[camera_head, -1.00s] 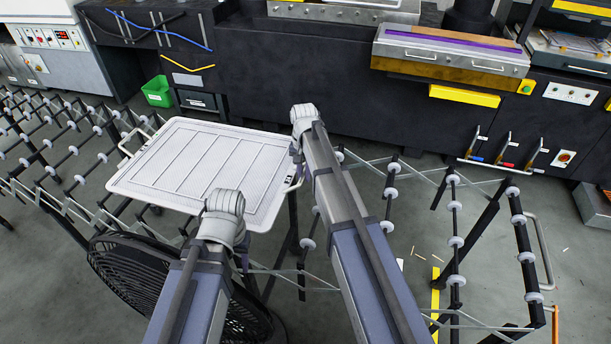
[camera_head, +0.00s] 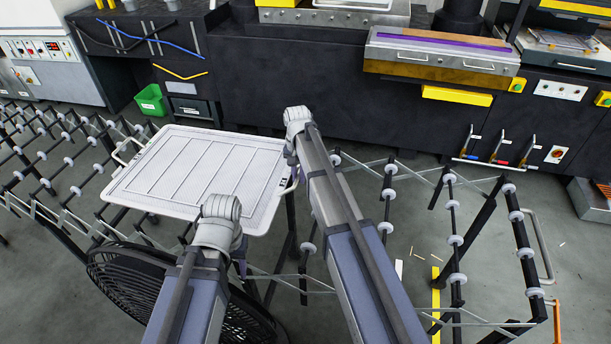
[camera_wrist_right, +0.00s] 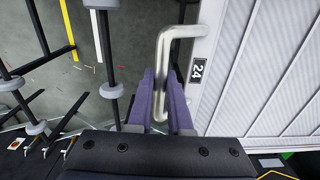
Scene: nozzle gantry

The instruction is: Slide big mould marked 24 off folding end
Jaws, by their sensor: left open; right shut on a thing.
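The big mould (camera_head: 190,172) is a white, ribbed flat tray with a bar handle at each end. It lies across the roller track (camera_head: 455,240) in the head view. In the right wrist view its pale ribbed face (camera_wrist_right: 262,75) fills the right side, with a black label reading 24 (camera_wrist_right: 197,71) beside the handle (camera_wrist_right: 166,45). My right gripper (camera_wrist_right: 161,82) is shut on that metal handle, its purple fingers on both sides of the bar. My left gripper (camera_head: 242,266) is open at the mould's near edge, mostly hidden behind its own wrist; I cannot tell whether it touches.
The track's black bars with white wheels run on, empty, to the right of the mould. A black fan (camera_head: 135,285) stands close at the lower left. A dark machine bench (camera_head: 320,75) lines the back, with a green bin (camera_head: 151,100) before it. Small scraps lie on the floor.

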